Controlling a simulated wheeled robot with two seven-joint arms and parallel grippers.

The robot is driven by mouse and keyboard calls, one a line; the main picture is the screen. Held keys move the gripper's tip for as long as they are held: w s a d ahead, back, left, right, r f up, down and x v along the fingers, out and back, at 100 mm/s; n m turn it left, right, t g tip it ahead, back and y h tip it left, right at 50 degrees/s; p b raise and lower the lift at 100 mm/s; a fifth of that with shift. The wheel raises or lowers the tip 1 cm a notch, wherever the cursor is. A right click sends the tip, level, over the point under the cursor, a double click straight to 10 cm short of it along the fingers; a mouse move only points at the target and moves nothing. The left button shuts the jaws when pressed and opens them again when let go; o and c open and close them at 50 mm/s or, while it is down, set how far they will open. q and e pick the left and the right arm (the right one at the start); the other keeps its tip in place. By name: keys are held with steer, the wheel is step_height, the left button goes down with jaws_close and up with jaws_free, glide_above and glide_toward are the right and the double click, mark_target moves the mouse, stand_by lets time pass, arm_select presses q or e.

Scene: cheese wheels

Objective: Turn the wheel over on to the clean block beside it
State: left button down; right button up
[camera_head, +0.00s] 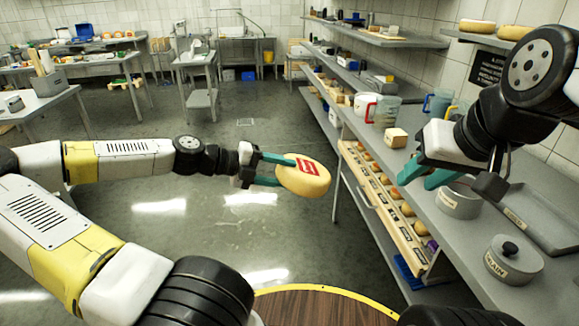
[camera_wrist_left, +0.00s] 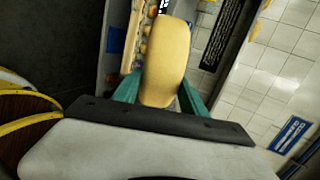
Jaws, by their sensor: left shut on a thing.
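A yellow cheese wheel (camera_head: 304,178) with a red label is held in the air near the middle of the head view. My left gripper (camera_head: 280,172) is shut on it, with its green fingers on either side of the rim. In the left wrist view the wheel (camera_wrist_left: 165,62) stands between the two green fingers (camera_wrist_left: 160,95). My right gripper (camera_head: 428,178) is over the grey counter at the right, with its green fingers pointing left and down; I cannot tell how far they are apart. I cannot make out the clean block for certain.
The grey counter (camera_head: 450,232) at the right holds a small pale block (camera_head: 396,138), jugs (camera_head: 376,108), a round tin (camera_head: 459,200), a lidded pot (camera_head: 513,260) and a tray (camera_head: 535,215). A round wooden top (camera_head: 320,308) is at the bottom. The floor at the centre left is clear.

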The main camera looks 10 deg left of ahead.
mark_target(299, 167)
arm_select(q)
steer(key=shift+w+d+r+y, duration=0.1)
steer(key=shift+r+y, duration=0.4)
steer(key=shift+y, duration=0.2)
steer(key=shift+w+d+r+g+y, duration=0.25)
steer(key=shift+d+r+g+y, duration=0.3)
steer(key=shift+y, duration=0.5)
steer(key=shift+w+d+r+g+y, duration=0.2)
steer(key=shift+d+r+g+y, duration=0.3)
steer(key=shift+y, duration=0.55)
steer(key=shift+f+g, duration=0.1)
steer(key=shift+g, duration=0.25)
steer(key=shift+d+r+y, duration=0.15)
steer(key=shift+r+y, duration=0.2)
steer(key=shift+y, duration=0.15)
steer(key=shift+w, duration=0.1)
steer(key=shift+d, duration=0.1)
steer(key=shift+w+d+r+g+y, duration=0.1)
steer(key=shift+d+r+g+y, duration=0.1)
steer(key=shift+g+y, duration=0.3)
